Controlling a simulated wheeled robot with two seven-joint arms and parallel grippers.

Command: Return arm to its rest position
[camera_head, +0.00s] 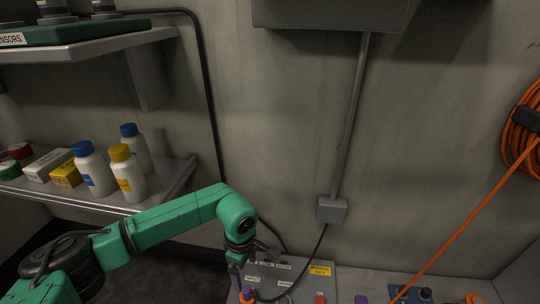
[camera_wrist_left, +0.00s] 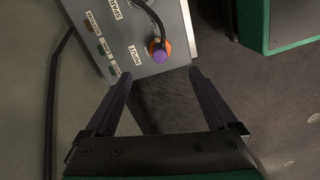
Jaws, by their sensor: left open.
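My left arm (camera_head: 165,222) is green and reaches in from the left, its elbow bent and its wrist hanging down near the bottom middle of the head view. My left gripper (camera_wrist_left: 159,77) is open and empty in the left wrist view. Its dark fingers are spread beside the lower edge of a grey labelled box (camera_wrist_left: 112,30). A purple plug with an orange ring (camera_wrist_left: 159,52) and a black cable sits on that box, just beyond the fingertips. In the head view the grey box (camera_head: 298,270) is partly hidden by my wrist. My right gripper is not in view.
A lower shelf (camera_head: 130,207) at left holds white bottles (camera_head: 128,172) and small boxes (camera_head: 65,174). An upper shelf (camera_head: 100,46) carries a green case. A grey conduit (camera_head: 350,120) runs down the wall to a junction box (camera_head: 331,209). An orange cable (camera_head: 465,225) hangs at right.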

